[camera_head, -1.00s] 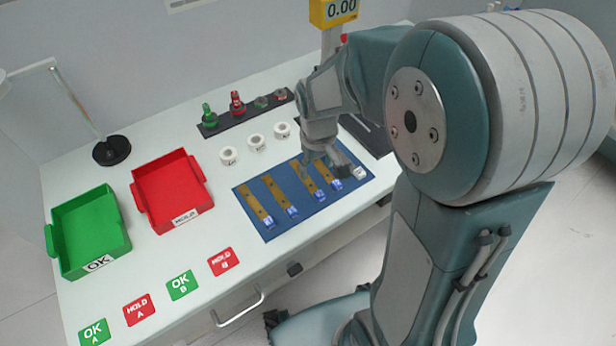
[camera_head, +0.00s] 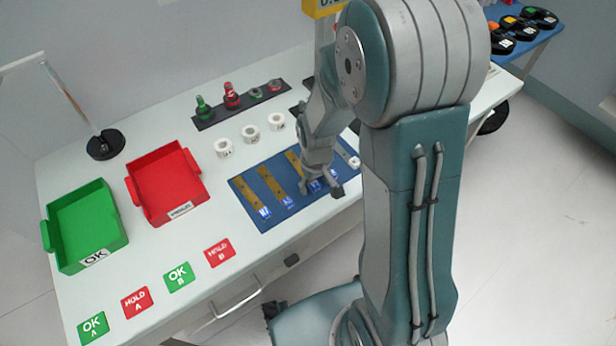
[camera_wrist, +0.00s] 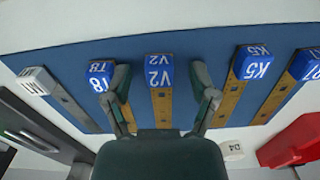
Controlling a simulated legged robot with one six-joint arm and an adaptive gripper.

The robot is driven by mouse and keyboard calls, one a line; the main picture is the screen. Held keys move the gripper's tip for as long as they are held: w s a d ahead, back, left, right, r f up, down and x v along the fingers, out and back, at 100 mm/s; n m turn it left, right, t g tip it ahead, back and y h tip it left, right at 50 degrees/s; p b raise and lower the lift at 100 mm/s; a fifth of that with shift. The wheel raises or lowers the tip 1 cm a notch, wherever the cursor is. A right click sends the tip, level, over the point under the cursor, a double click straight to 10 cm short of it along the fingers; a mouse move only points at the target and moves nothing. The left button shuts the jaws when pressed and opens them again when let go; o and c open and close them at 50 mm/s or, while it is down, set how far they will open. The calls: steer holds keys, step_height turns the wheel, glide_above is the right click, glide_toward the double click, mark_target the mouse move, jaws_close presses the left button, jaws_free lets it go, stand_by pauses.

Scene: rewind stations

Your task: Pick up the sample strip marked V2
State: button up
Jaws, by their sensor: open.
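The V2 sample strip, with a blue end block marked V2 (camera_wrist: 159,72) and a brown body, lies on the blue mat (camera_wrist: 215,47). In the wrist view it sits between the two fingers of my gripper (camera_wrist: 160,78). The fingers are apart, one on each side of the strip, and I see no grip on it. In the head view my gripper (camera_head: 321,189) is low over the mat, and the blue block of V2 (camera_head: 314,186) is partly hidden by it. How high the fingertips are is hard to tell.
Close beside are strips T8 (camera_wrist: 101,74) and K5 (camera_wrist: 253,63), with a white-ended strip (camera_wrist: 36,82) further left. Red (camera_head: 166,183) and green (camera_head: 85,228) trays stand at the left. White rolls (camera_head: 250,134) stand behind the mat. HOLD and OK cards lie in front.

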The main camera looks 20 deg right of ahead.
jaws_close()
